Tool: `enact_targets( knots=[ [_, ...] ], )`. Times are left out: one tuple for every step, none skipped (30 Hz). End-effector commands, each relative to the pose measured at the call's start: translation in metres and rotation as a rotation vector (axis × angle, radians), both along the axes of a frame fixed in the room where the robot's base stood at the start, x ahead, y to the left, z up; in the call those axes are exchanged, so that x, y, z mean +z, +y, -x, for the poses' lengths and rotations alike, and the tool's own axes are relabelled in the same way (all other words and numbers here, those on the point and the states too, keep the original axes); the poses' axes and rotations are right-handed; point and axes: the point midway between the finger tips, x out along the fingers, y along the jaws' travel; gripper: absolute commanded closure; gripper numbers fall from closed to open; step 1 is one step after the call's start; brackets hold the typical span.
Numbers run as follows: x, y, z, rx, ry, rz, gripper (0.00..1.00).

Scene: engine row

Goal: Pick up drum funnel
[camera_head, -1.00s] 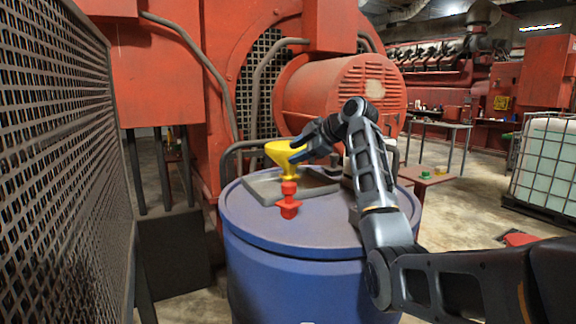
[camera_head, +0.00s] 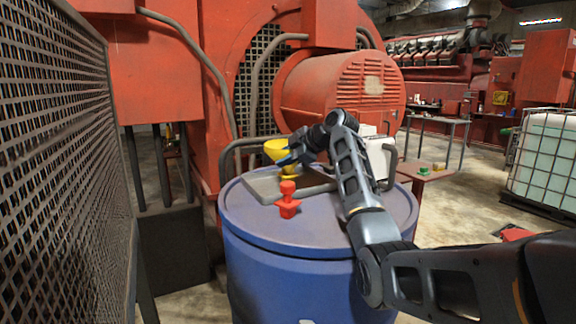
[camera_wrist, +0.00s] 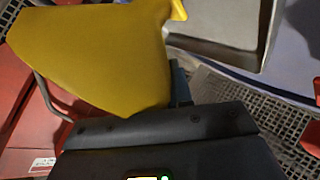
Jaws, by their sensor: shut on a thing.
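The yellow drum funnel (camera_head: 279,153) is above the far side of the blue drum's lid in the head view. My gripper (camera_head: 291,159) is at its right side and shut on it. In the wrist view the funnel (camera_wrist: 95,55) fills the upper left, close in front of the gripper (camera_wrist: 180,92). The fingertips are mostly hidden there. I cannot tell whether the funnel's lower end touches the tray under it.
The blue drum (camera_head: 300,285) carries a grey tray (camera_head: 262,188) and a red fitting (camera_head: 288,203) on its lid. A white container (camera_head: 380,158) stands behind my arm. A mesh guard (camera_head: 60,160) stands at left, red machinery (camera_head: 345,90) behind.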

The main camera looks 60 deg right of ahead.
Motion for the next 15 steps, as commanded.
enact_targets(
  knots=[
    [0.0001,0.0000,0.0001,0.000,0.000,0.000,0.90],
    [0.0001,0.0000,0.0001,0.000,0.000,0.000,0.93],
    [0.0001,-0.0001,0.0000,0.000,0.000,0.000,0.97],
    [0.0001,-0.0001,0.0000,0.000,0.000,0.000,0.99],
    [0.0001,-0.0001,0.0000,0.000,0.000,0.000,1.00],
    [0.0001,-0.0001,0.0000,0.000,0.000,0.000,1.00],
    [0.0002,-0.0001,0.0001,0.000,0.000,0.000,1.00],
    [0.0002,-0.0001,0.0001,0.000,0.000,0.000,1.00],
    [0.0007,-0.0001,0.0000,-0.001,-0.001,0.000,1.00],
    [0.0007,-0.0001,0.0000,-0.001,-0.001,0.000,1.00],
    [0.0007,-0.0001,0.0000,-0.001,-0.001,0.000,1.00],
    [0.0007,-0.0001,0.0000,-0.001,-0.001,0.000,1.00],
    [0.0007,-0.0001,0.0000,-0.001,-0.001,0.000,1.00],
    [0.0007,-0.0001,0.0000,0.000,-0.001,0.001,1.00],
    [0.0009,-0.0001,0.0000,0.000,-0.001,0.001,1.00]
  ],
)
